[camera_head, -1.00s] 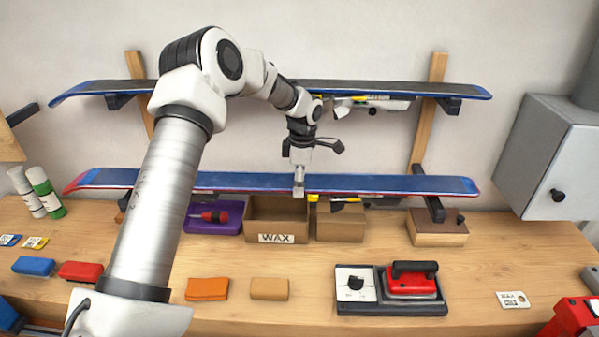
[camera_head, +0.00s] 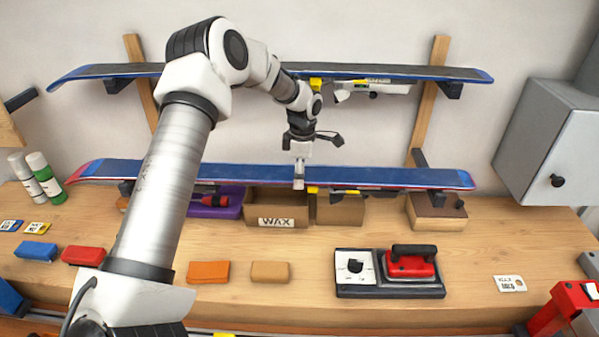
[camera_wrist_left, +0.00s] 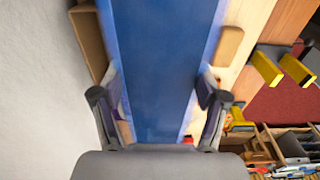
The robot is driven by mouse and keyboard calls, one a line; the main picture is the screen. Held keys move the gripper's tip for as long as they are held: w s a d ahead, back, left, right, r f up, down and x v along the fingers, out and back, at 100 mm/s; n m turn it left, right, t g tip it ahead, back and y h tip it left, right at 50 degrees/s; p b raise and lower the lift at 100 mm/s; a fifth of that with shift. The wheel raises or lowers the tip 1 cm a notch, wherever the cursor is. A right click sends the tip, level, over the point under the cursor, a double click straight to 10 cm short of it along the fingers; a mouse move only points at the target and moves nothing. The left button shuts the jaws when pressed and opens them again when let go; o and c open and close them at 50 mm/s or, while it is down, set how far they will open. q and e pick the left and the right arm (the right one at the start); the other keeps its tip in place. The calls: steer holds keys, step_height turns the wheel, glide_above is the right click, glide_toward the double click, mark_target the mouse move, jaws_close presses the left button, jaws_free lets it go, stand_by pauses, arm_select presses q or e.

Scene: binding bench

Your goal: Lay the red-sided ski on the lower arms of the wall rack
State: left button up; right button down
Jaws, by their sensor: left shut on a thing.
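The red-sided ski (camera_head: 380,178) lies level across the head view, blue face up, with a red edge at its left tip. My left gripper (camera_head: 299,181) is shut across its middle from above. In the left wrist view the ski's blue face (camera_wrist_left: 160,70) fills the space between the two fingers (camera_wrist_left: 160,95). The wall rack has two wooden uprights (camera_head: 424,115).
Another ski (camera_head: 400,73) lies on the upper arms. Below are a WAX box (camera_head: 277,222), a second open box (camera_head: 340,212) and a purple tray (camera_head: 215,208). A red iron (camera_head: 411,265) sits at front; a grey cabinet (camera_head: 550,150) is at right.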

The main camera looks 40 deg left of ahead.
arm_select(q)
steer(key=o, duration=1.6)
steer(key=shift+s+d, duration=0.1)
steer(key=r, duration=1.2)
steer(key=shift+w+d, duration=0.2)
steer(key=shift+w, duration=0.05)
